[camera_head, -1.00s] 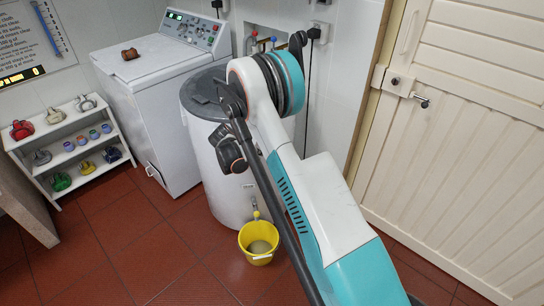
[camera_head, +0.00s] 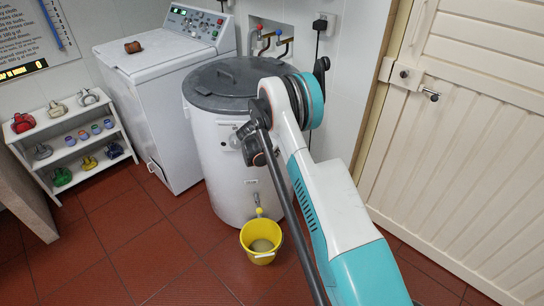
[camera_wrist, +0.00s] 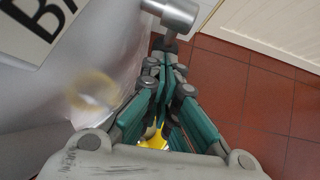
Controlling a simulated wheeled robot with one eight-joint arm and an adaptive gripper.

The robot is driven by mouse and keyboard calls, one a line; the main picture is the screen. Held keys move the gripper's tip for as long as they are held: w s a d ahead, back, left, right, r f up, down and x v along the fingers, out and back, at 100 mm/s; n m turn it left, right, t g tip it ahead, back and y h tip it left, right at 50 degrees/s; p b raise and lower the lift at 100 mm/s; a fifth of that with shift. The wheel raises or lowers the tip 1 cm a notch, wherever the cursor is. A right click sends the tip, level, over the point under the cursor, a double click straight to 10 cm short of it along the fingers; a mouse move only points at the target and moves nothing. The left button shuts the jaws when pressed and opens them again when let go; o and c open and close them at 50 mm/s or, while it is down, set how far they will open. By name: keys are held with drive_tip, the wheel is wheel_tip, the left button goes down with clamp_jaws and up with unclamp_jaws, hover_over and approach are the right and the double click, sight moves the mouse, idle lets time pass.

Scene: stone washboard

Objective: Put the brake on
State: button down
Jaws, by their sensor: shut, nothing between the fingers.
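My gripper (camera_wrist: 166,70) shows in the wrist view with its teal-sided fingers together and nothing between them. A grey metal cylinder on a dark stem (camera_wrist: 180,14) is just beyond the fingertips, at the top. I cannot tell whether they touch it or whether it is the brake. A pale surface on the left bears a white label (camera_wrist: 38,18) with large black letters beginning with B; the rest is cut off. The white tub (camera_head: 235,190) with a grey lid (camera_head: 228,82) stands behind my arm.
A yellow bucket (camera_head: 250,246) stands under the tub's tap. A white washing machine (camera_head: 150,120) is to the left, with a shelf of coloured weights (camera_head: 78,152) beside it. A white slatted door (camera_head: 450,160) is on the right. Red-tiled floor is clear in front.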

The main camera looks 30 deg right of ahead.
drive_tip(key=shift+d, duration=0.25)
drive_tip(key=shift+w+d+f, duration=0.15)
drive_tip(key=shift+w+d, duration=0.1)
drive_tip(key=shift+d, duration=0.25)
drive_tip(key=s+a+r+p, duration=0.3)
drive_tip(key=a+r, duration=0.4)
drive_tip(key=a, duration=0.3)
drive_tip(key=shift+s+a+p, duration=0.3)
drive_tip(key=shift+s+p, duration=0.1)
drive_tip(key=shift+s, duration=0.35)
